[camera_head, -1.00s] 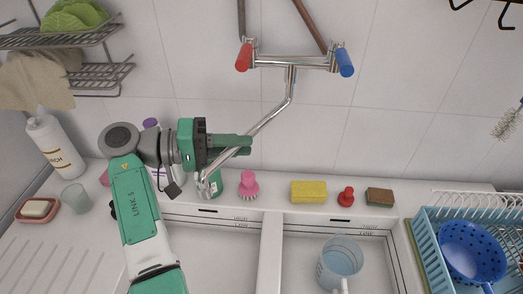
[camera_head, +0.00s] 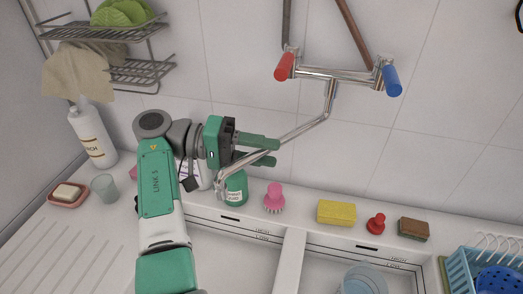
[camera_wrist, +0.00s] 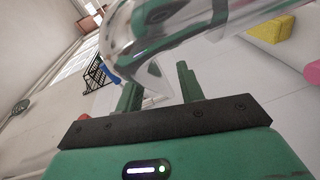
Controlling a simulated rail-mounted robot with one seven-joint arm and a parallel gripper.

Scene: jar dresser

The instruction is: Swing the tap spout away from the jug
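The chrome tap spout (camera_head: 306,126) runs from the wall tap (camera_head: 333,77) down to the left, and its tip hangs by a green bottle (camera_head: 236,188) over the left basin. The clear jug (camera_head: 364,281) is in the right basin, cut off by the bottom edge and well apart from the spout tip. My gripper (camera_head: 268,152) is at the spout, its green fingers apart, with the spout crossing them. In the wrist view the spout (camera_wrist: 165,25) looms large in front of my gripper (camera_wrist: 158,85); whether the fingers touch it I cannot tell.
A pink brush (camera_head: 274,198), yellow sponge (camera_head: 337,212), red brush (camera_head: 376,223) and brown sponge (camera_head: 413,229) line the ledge. A blue dish rack (camera_head: 462,272) stands at the right. A white bottle (camera_head: 92,134), glass (camera_head: 104,187) and soap dish (camera_head: 69,194) stand at the left.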

